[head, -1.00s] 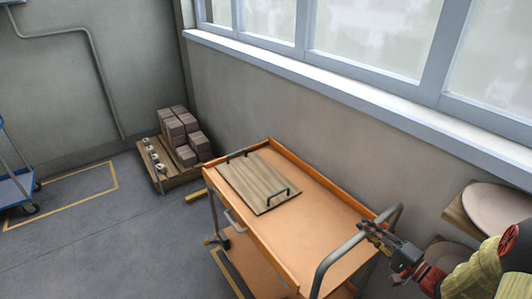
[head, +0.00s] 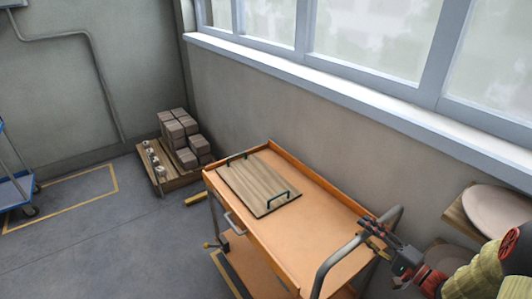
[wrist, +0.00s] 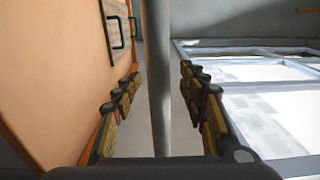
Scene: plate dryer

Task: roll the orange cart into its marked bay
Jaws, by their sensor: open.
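The orange cart (head: 325,217) stands beside the wall under the window, with its grey push handle (head: 331,262) at the near right end. My gripper (head: 374,228) is at that handle, by its upper right part. In the wrist view, the grey bar (wrist: 158,70) runs between the two open fingers, with a small gap on each side. Another yellow outline (head: 117,178) lies on the floor at the left; I cannot tell which is the cart's bay.
A wooden board (head: 255,185) with green handles lies on the cart top. A pallet (head: 183,181) with brown blocks stands in the corner, and a yellow block (head: 195,199) lies near it. A blue cart (head: 14,188) is at the left edge. The floor between is clear.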

